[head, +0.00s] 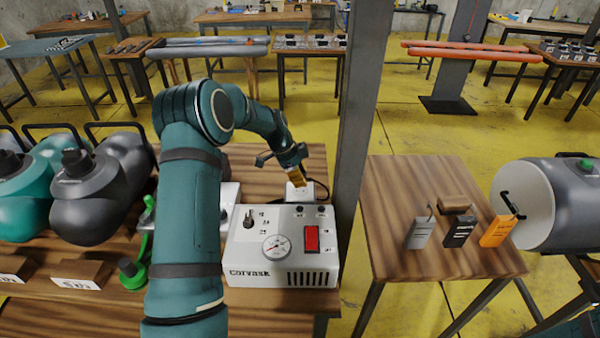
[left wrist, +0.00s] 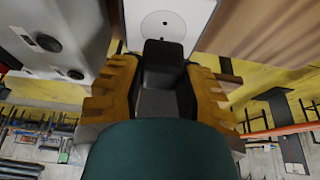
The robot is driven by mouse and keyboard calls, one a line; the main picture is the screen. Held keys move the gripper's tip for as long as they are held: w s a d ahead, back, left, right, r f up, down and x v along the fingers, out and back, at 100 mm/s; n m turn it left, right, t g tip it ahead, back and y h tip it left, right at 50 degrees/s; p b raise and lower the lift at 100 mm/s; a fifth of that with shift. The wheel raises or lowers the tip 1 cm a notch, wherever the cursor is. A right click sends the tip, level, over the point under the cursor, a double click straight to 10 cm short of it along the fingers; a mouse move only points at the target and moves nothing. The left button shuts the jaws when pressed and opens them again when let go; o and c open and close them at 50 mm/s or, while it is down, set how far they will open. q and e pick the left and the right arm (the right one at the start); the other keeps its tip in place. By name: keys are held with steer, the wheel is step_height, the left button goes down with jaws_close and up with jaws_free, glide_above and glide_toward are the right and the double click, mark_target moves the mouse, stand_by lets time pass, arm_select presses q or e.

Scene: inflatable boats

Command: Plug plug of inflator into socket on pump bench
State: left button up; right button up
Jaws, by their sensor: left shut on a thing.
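The inflator (head: 285,245) is a white box with a gauge, a red switch and black knobs, standing on the wooden pump bench. Its grey-white side with dark knobs shows at the left of the left wrist view (left wrist: 48,65). A small white socket (head: 299,193) stands just behind it; its round face (left wrist: 163,18) is at the top of the wrist view. My left gripper (head: 297,177) is over the socket. Its tan fingers (left wrist: 157,85) are shut on the black plug (left wrist: 165,60), which points toward the socket face. I cannot tell whether they touch. My right gripper is out of view.
A grey post (head: 357,110) stands close to the right of the inflator. Grey and teal tanks (head: 95,195) fill the left of the bench. A second wooden table (head: 420,185) holds several tags, with a grey cylinder (head: 560,205) beyond.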

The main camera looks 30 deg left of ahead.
arm_select(q)
steer(key=shift+f, duration=0.9)
steer(key=shift+b, duration=1.05)
stand_by(1.4)
steer(key=shift+f+b, duration=0.55)
steer(key=shift+f, duration=0.1)
steer(key=o, duration=1.1)
steer(key=shift+c, duration=0.2)
steer(key=shift+r, duration=0.1)
steer(key=v, duration=1.2)
steer(key=shift+s, duration=0.1)
